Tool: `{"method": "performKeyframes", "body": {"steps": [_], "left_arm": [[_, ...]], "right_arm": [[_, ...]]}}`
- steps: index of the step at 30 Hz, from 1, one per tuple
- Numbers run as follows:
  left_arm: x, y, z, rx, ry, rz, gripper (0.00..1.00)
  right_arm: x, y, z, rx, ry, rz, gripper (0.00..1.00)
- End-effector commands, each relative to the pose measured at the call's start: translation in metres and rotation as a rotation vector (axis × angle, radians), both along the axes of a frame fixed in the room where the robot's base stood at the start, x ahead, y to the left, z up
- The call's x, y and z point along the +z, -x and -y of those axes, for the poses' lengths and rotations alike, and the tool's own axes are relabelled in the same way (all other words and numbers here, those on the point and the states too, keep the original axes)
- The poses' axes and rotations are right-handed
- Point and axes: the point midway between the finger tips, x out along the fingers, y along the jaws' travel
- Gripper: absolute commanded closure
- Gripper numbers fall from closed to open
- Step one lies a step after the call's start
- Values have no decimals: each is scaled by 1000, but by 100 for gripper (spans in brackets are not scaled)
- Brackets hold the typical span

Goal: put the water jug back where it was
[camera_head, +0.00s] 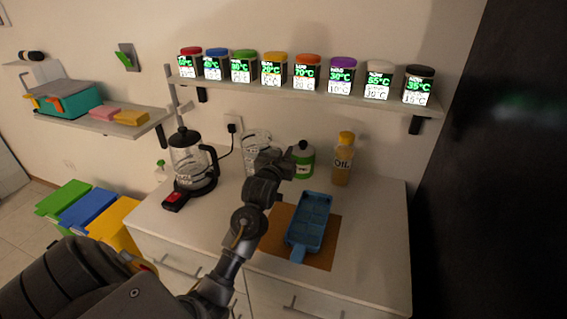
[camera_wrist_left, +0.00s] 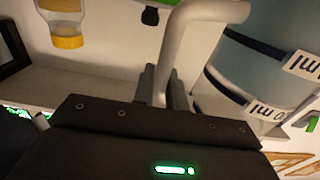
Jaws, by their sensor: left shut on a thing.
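The water jug (camera_head: 256,144) is clear with dark measuring marks, on the counter's back part between the kettle and the green-labelled jar. My left gripper (camera_head: 283,160) covers its right side in the head view. In the left wrist view the jug's body (camera_wrist_left: 262,62), with "ml" labels, fills the right side. Its pale handle (camera_wrist_left: 195,14) runs down between the fingers of my left gripper (camera_wrist_left: 162,88), which is shut on it. The jug's base is partly hidden, so I cannot tell whether it touches the counter. My right gripper is not in view.
A glass kettle (camera_head: 190,160) stands left of the jug. A green-labelled jar (camera_head: 303,162) and an oil bottle (camera_head: 343,160) stand to the right. A blue tray (camera_head: 309,222) lies on a brown mat (camera_head: 331,243) in front. A shelf (camera_head: 300,92) with several spice dispensers hangs above.

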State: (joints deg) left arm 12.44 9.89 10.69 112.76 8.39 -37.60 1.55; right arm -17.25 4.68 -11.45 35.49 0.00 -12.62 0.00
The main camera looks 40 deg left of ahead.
Motion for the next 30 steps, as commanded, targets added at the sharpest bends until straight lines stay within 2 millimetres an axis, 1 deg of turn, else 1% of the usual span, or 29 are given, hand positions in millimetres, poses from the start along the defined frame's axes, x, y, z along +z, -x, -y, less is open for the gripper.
{"method": "performKeyframes", "body": {"steps": [1,5,12,14,18,21,30], "left_arm": [[-4,-4,-4,0,-3,2,100],[-14,-10,-9,-1,-4,4,100],[-19,-14,-12,0,-4,5,100],[-25,-17,-15,0,-3,3,100],[-43,-16,-13,-1,-2,2,100],[-51,-16,-13,-1,-2,3,100],[-54,-16,-13,-1,-3,6,100]], "right_arm": [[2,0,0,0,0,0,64],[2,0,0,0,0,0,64],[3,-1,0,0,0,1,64],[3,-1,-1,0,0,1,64],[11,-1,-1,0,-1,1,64],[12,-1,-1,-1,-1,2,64],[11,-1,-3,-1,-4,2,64]]}}
